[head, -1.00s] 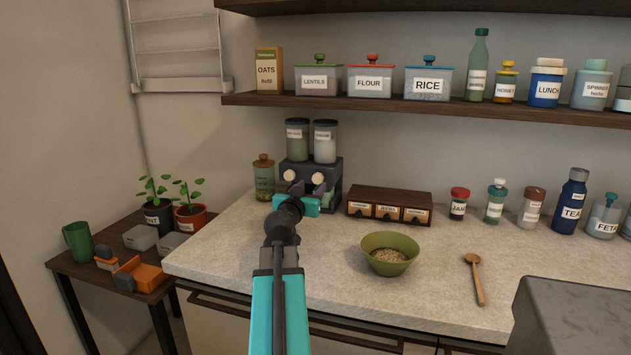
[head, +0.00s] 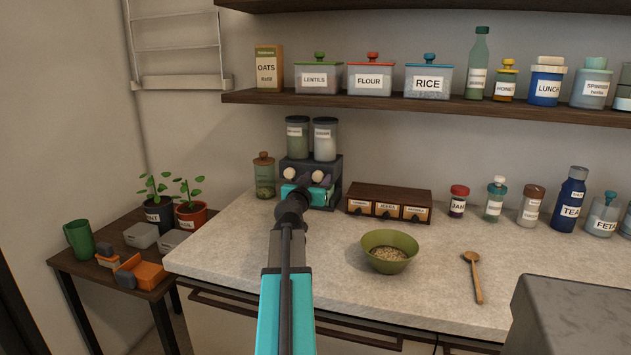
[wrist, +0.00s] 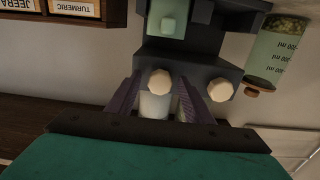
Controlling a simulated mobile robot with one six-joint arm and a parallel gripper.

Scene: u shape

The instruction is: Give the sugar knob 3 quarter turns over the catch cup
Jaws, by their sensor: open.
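A dark two-hopper dispenser (head: 333,192) stands at the back left of the counter. It has two cream knobs and two lidded jars on top, the right one holding white contents (head: 324,142); the labels are too small to read surely. The right knob, apparently the sugar knob (wrist: 160,82), shows between my fingers in the wrist view; contact is not visible. My gripper (wrist: 159,92) is open, its fingers either side of that knob. The other knob (wrist: 221,90) is outside the fingers. A pale green cup (wrist: 167,22), apparently the catch cup, sits at the dispenser's base.
A corked glass jar (head: 264,176) stands left of the dispenser, and a small wooden spice drawer box (head: 390,194) stands right. A green bowl of grain (head: 389,240) and a wooden spoon (head: 474,275) lie nearer the front. The shelf (head: 400,102) runs above.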

